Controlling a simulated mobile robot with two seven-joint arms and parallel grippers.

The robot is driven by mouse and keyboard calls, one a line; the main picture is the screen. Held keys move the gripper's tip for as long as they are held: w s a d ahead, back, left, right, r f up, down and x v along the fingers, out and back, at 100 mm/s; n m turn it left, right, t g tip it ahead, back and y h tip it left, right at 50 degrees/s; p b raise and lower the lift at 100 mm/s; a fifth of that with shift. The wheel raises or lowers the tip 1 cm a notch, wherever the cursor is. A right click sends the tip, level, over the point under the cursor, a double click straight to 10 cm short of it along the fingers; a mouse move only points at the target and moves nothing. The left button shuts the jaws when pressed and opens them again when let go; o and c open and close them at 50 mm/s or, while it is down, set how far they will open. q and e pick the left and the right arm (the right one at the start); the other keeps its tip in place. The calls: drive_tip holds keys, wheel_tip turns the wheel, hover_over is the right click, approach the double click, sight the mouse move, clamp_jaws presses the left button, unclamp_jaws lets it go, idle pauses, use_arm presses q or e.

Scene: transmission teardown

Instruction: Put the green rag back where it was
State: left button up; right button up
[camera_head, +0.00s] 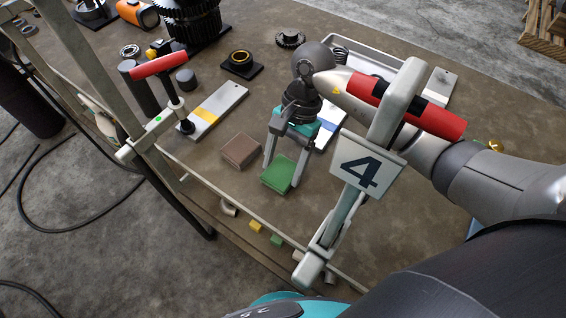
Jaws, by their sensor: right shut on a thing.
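The green rag (278,175) is a small folded square in the middle of the table, near its front edge. My right gripper (284,172) reaches down over it from the right and is shut on it, one finger at each side. Whether the rag touches the tabletop is hard to tell. A brown folded rag (240,151) lies just to its left. My left gripper is not in view.
Black gears (192,22) and a bearing block (240,63) stand behind. Bare tabletop (225,185) lies in front of the brown rag.

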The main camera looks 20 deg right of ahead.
drive_tip(key=shift+f, duration=0.1)
drive_tip(key=shift+f, duration=0.15)
drive_tip(key=o, duration=1.2)
drive_tip(key=shift+o, duration=0.2)
drive_tip(key=b+v, duration=0.1)
drive_tip(key=v, duration=1.1)
drive_tip(key=shift+r, duration=0.2)
drive_tip(key=shift+a+f, duration=0.1)
